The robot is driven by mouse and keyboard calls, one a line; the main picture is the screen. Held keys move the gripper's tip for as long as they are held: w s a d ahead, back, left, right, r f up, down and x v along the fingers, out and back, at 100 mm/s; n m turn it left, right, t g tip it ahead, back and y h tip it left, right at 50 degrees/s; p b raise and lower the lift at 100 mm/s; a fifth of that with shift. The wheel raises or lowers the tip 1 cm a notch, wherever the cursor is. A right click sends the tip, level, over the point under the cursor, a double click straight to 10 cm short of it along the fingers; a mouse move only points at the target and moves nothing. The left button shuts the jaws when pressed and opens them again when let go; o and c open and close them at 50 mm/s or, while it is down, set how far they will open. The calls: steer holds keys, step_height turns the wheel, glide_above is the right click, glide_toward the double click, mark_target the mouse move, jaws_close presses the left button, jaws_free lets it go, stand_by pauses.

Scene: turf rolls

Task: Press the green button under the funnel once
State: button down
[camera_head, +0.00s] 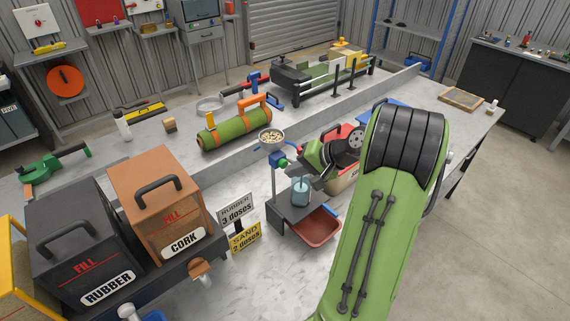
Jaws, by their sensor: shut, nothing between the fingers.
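The funnel (271,136), a grey bowl filled with pale granules, stands at mid-bench on a blue fitting. A small green spot, likely the green button (281,161), shows just below it on the blue fitting, near a red part. My gripper (296,166) is at the end of my green and black wrist, just right of the button and funnel. It is shut and empty, with its fingers small and dark in this view. I cannot tell whether the fingertips touch the button. A translucent blue cup (300,191) stands on a dark stand below.
A red tray (316,228) sits below the cup. Black RUBBER (82,241) and orange CORK (157,203) boxes stand at left. Signs reading RUBBER 3 doses (236,210) and SAND 2 doses (245,238) stand between. A green turf roll (231,132) lies behind.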

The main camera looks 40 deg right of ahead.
steer(key=shift+w, duration=0.6)
stand_by(0.7)
steer(key=shift+s, duration=0.1)
stand_by(0.5)
steer(key=shift+s, duration=0.85)
steer(key=s, duration=0.5)
steer(key=shift+d+b, duration=0.1)
steer(key=shift+b, duration=0.2)
